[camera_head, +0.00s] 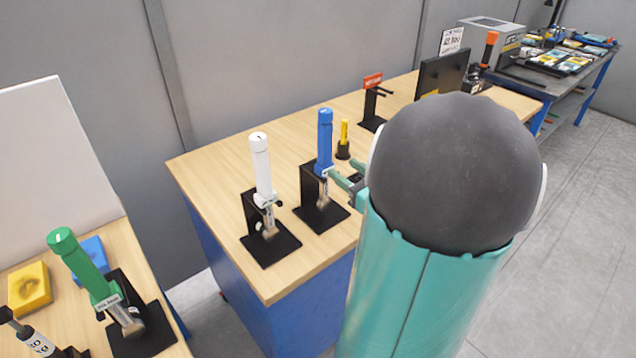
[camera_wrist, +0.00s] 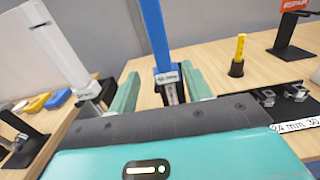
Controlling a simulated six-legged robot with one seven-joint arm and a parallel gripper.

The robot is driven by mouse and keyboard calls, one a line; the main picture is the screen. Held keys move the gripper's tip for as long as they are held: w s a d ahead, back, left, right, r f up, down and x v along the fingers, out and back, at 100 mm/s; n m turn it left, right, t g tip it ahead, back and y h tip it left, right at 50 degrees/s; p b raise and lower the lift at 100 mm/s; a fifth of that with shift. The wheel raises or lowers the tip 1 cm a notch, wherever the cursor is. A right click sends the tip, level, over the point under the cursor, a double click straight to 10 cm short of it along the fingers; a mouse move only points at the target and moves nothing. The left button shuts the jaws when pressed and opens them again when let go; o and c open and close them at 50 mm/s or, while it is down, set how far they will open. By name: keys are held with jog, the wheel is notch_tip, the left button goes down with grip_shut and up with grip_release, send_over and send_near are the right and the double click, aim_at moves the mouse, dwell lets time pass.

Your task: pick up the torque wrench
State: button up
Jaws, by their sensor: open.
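Several wrenches with coloured handles stand upright in black stands, and I cannot tell which one the task means. The blue-handled wrench (camera_head: 324,140) stands on the wooden bench, and it also shows in the wrist view (camera_wrist: 156,38). The white-handled wrench (camera_head: 261,168) stands to its left and shows in the wrist view (camera_wrist: 52,40). A green-handled wrench (camera_head: 80,262) leans in a stand on the nearer table. My gripper (camera_wrist: 161,80) is open, its green fingers on either side of the blue wrench in the wrist view; contact is not clear. My arm hides part of the bench.
A yellow tool in a small black holder (camera_head: 344,140) and a stand with a red sign (camera_head: 373,98) are behind the blue wrench. A socket rail (camera_wrist: 280,103) lies right of my gripper. Yellow (camera_head: 29,288) and blue sponge-like blocks lie on the left table.

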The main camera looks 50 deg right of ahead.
aim_at(320, 151)
jog(key=w, duration=0.3)
jog(key=w+d, duration=0.1)
jog(key=w, duration=0.6)
jog(key=shift+w+d+f, duration=0.2)
jog(key=shift+w+d, duration=0.1)
grip_shut()
jog(key=shift+r, duration=0.1)
dwell(0.9)
